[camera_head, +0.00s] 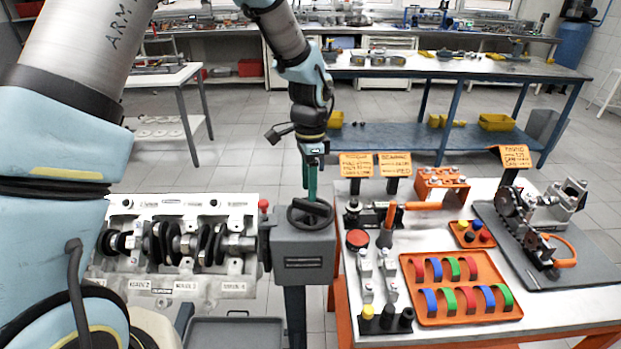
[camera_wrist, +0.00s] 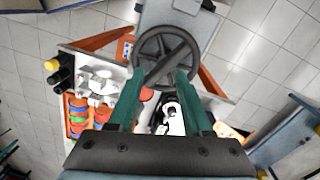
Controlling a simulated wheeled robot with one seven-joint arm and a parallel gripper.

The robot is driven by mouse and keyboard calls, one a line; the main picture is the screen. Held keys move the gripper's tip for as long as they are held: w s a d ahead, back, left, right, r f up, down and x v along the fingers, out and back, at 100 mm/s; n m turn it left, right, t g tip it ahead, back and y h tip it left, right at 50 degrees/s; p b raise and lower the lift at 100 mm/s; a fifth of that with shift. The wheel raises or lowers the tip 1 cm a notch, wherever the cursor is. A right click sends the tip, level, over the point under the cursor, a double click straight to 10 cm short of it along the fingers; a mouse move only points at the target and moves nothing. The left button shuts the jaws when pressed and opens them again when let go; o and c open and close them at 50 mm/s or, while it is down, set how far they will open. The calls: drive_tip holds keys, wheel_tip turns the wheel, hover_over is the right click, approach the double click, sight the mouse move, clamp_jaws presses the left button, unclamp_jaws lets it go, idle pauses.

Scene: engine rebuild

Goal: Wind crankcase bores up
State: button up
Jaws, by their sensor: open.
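The crankcase (camera_head: 235,288) is a pale metal block on a stand at the left of the head view. Its dark crankshaft (camera_head: 185,243) faces toward me. At its right is a grey gearbox (camera_head: 305,262) with a black spoked handwheel (camera_head: 296,222) lying flat on top. My gripper (camera_head: 312,198) points down at the handwheel from above. In the wrist view, the handwheel (camera_wrist: 140,49) shows just beyond the green fingers of my gripper (camera_wrist: 160,75). The fingers are apart, with their tips over the near part of the wheel. I cannot tell whether they touch it.
A parts table (camera_head: 470,328) stands close on the right. It holds an orange tray (camera_head: 465,318) of coloured bearing shells, tools and signs. A grey tray (camera_head: 235,333) lies below the crankcase. A blue-framed bench (camera_head: 455,68) stands behind, with open floor before it.

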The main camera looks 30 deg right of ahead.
drive_tip(key=m, duration=0.5)
drive_tip(key=shift+w+d+r, duration=0.2)
drive_tip(key=shift+d+r, duration=0.05)
drive_tip(key=shift+r, duration=0.15)
drive_tip(key=m, duration=0.3)
drive_tip(key=shift+w+d+r, duration=0.1)
drive_tip(key=shift+d+r, duration=0.05)
drive_tip(key=shift+f, duration=1.95)
wheel_tip(320, 180, down, 3)
drive_tip(key=shift+r+b, duration=0.15)
drive_tip(key=shift+b, duration=0.75)
drive_tip(key=shift+r, duration=0.1)
clamp_jaws()
